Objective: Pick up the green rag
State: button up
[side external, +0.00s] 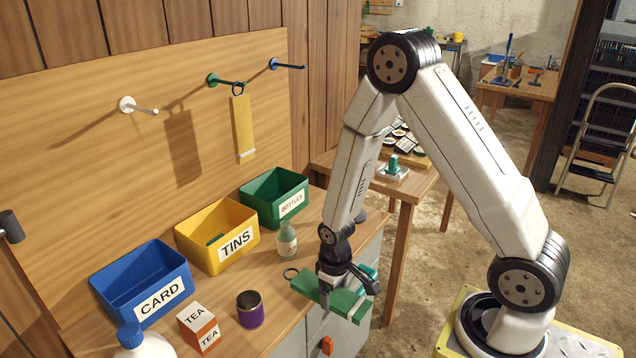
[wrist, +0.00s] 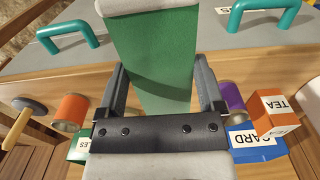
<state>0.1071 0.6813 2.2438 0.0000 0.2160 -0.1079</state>
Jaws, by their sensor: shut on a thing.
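The green rag (side external: 345,302) is a flat green strip with a pale band at one end, near the front edge of the bench. A dark ring (side external: 290,273) shows at its left end. My gripper (side external: 347,283) is shut on the rag from above. In the wrist view the rag (wrist: 152,62) runs between the two fingers of my gripper (wrist: 160,88). The side view does not show clearly whether the rag touches the bench top.
Blue CARD (side external: 140,285), yellow TINS (side external: 218,235) and green BOTTLES (side external: 274,198) bins line the back. A bottle (side external: 287,242), purple tin (side external: 250,310) and tea box (side external: 198,328) stand nearby. A yellow rag (side external: 243,128) hangs on a green peg (side external: 213,80) between white and blue pegs.

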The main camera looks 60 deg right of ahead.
jog(key=shift+s, duration=0.45)
dwell(0.6)
jog(key=shift+w+a+r, duration=0.1)
jog(key=shift+w+r, duration=0.2)
jog(key=shift+w, duration=0.05)
jog(key=w+a+r, duration=0.3)
jog(key=w+r, duration=0.4)
jog(key=r, duration=0.4)
jog(key=shift+a+r, duration=0.15)
jog(key=shift+r, duration=0.25)
jog(key=shift+w, duration=0.1)
